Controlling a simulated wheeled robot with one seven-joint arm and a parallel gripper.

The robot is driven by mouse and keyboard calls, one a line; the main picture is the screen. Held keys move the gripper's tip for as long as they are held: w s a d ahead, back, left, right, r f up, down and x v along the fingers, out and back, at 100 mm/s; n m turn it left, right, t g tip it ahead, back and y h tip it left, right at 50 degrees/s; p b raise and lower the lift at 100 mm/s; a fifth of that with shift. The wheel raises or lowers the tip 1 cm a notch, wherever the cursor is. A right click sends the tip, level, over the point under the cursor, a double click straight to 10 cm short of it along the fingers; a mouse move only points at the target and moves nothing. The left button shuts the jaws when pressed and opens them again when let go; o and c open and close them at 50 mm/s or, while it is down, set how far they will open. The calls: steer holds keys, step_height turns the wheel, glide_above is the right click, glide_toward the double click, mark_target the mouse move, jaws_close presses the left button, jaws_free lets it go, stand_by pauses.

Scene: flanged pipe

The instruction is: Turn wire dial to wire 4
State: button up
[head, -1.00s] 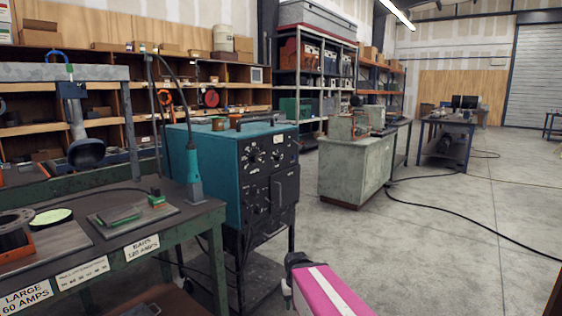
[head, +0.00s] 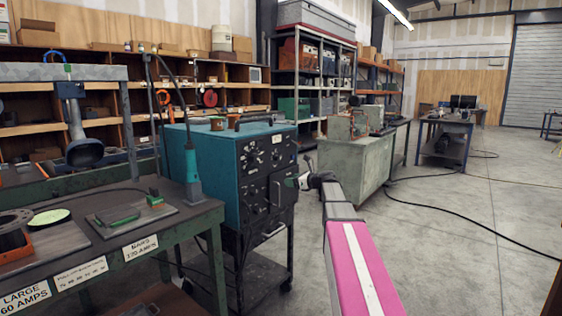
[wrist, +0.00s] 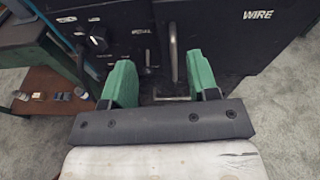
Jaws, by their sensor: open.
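The teal welding machine (head: 212,165) stands on a cart, with several knobs on its black front panel (head: 268,170). I cannot tell which knob is the wire dial or what it points to. In the wrist view a black knob (wrist: 98,39) with a light mark shows at upper left. A white "WIRE" label (wrist: 258,15) is on the dark panel at upper right, with no dial visible beside it. My gripper (head: 303,180) is at the right of the panel in the head view. Its green fingers (wrist: 164,82) are apart and empty, pointing toward the panel, below the label.
A bar handle (wrist: 173,54) stands out from the panel ahead of the fingers. A workbench (head: 110,230) with amp labels is left of the machine. A grey-green cabinet (head: 350,168) stands behind at right.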

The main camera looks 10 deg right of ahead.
mark_target(279, 159)
steer(key=w+d+r+m+t, duration=0.2)
steer(key=w+d+r+m, duration=0.15)
steer(key=r, duration=0.35)
steer(key=shift+y, duration=0.4)
steer(key=x, duration=1)
steer(key=shift+a+r, duration=0.1)
steer(key=shift+a, duration=0.1)
steer(key=c, duration=0.9)
